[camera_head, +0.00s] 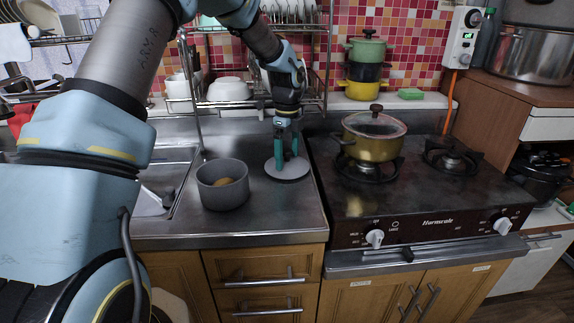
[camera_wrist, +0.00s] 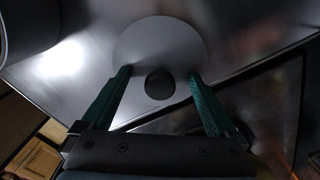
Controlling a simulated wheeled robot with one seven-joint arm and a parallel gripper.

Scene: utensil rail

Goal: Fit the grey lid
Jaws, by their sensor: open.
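The grey lid (camera_head: 288,171) is a flat round disc lying on the steel counter, right of the grey pot (camera_head: 222,184). In the wrist view the lid (camera_wrist: 160,38) shows with a dark round knob (camera_wrist: 159,84) near its edge in the picture. In the wrist view the open fingers (camera_wrist: 160,72) stand on either side of the knob, without visible contact.
A dish rack (camera_head: 245,100) stands behind the gripper. The stove (camera_head: 415,190) is to the right, with a lidded yellow pot (camera_head: 371,141) on a burner. The sink (camera_head: 165,185) is to the left. The counter in front of the lid is clear.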

